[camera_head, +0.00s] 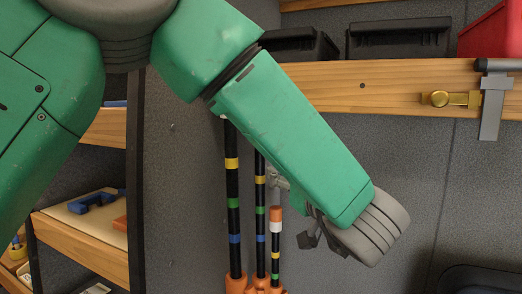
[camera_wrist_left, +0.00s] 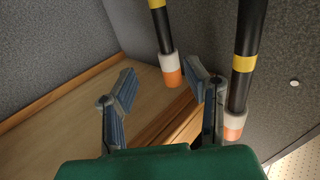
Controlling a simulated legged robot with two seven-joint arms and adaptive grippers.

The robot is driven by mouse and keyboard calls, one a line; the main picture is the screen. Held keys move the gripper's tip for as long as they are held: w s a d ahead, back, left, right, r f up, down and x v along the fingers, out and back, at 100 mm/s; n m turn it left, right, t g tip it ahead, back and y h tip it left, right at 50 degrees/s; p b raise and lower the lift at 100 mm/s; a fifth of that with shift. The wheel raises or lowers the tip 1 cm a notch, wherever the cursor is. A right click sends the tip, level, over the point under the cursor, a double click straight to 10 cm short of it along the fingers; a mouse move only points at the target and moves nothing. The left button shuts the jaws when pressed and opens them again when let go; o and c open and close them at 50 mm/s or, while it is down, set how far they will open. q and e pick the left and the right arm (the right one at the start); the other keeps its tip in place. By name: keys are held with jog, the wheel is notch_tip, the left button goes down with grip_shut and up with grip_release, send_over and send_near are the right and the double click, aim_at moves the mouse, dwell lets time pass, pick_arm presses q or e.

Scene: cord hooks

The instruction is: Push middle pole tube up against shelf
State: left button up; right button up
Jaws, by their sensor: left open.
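Three black pole tubes with coloured bands stand upright by the grey wall in the head view: a left one (camera_head: 233,190), a middle one (camera_head: 260,195) and a shorter right one (camera_head: 276,240) with an orange and white top. My forearm hides the upper parts of the left and middle ones. The wooden shelf (camera_head: 415,90) runs across above. My left gripper (camera_head: 312,230) is beside the right tube, partly hidden by its own wrist. In the left wrist view its fingers (camera_wrist_left: 161,78) are open. One orange-ended tube (camera_wrist_left: 157,20) shows near the fingertips, another (camera_wrist_left: 243,75) beyond the right finger.
Black bins (camera_head: 398,40) and a red bin (camera_head: 488,35) sit on the shelf. A brass knob (camera_head: 440,98) and a grey bracket (camera_head: 492,105) are on its front. A side rack (camera_head: 85,235) with small items stands at left.

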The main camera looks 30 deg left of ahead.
pick_arm(q)
jog(key=p+x, duration=0.2)
jog(key=x, duration=1.2)
jog(key=shift+s+a, duration=0.25)
jog(key=shift+a+f, duration=0.1)
grip_shut()
pick_arm(e)
jog(key=shift+a+r, duration=0.2)
jog(key=shift+r, duration=0.35)
jog(key=shift+a+r, duration=0.2)
jog(key=shift+r, duration=0.3)
